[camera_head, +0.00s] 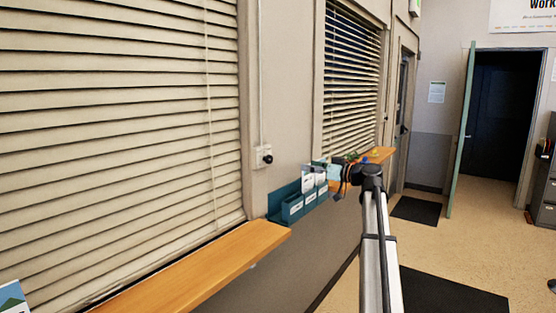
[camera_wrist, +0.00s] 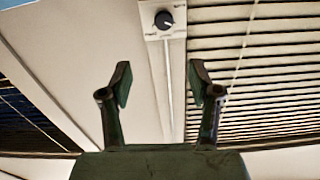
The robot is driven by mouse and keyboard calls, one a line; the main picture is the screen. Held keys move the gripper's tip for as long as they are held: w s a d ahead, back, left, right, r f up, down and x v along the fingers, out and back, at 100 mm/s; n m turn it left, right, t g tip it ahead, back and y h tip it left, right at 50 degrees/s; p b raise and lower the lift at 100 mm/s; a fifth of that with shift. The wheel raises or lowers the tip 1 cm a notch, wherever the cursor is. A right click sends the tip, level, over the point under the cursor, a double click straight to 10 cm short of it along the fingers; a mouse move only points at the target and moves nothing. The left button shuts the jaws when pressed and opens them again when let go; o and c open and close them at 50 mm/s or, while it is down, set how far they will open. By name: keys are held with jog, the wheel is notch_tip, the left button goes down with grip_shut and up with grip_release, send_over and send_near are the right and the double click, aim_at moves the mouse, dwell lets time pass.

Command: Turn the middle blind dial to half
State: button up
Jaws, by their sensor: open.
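In the wrist view, a round black dial (camera_wrist: 163,19) sits on a white wall plate (camera_wrist: 178,32) near the top edge. The plate is on the narrow wall between two windows, and small markings beside the dial are too small to read. My gripper (camera_wrist: 160,85) is open and empty, with its two fingers apart below the dial in the picture and not touching it. In the head view, a black dial (camera_head: 267,159) on a pale plate is on the wall between the two blinds. The dial's pointer setting cannot be told.
A large slatted blind (camera_head: 110,120) covers the left window and another blind (camera_head: 350,80) hangs farther along. A wooden sill (camera_head: 205,268) juts out below. A teal wall holder (camera_head: 292,207) with cards is under the dial. An open green door (camera_head: 462,130) stands at the back.

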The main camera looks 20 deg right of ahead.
jog(key=p, duration=0.4)
send_near(270, 159)
jog(key=shift+n, duration=0.4)
jog(key=x, duration=0.9)
jog(key=shift+w, duration=0.25)
jog(key=c, duration=1.1)
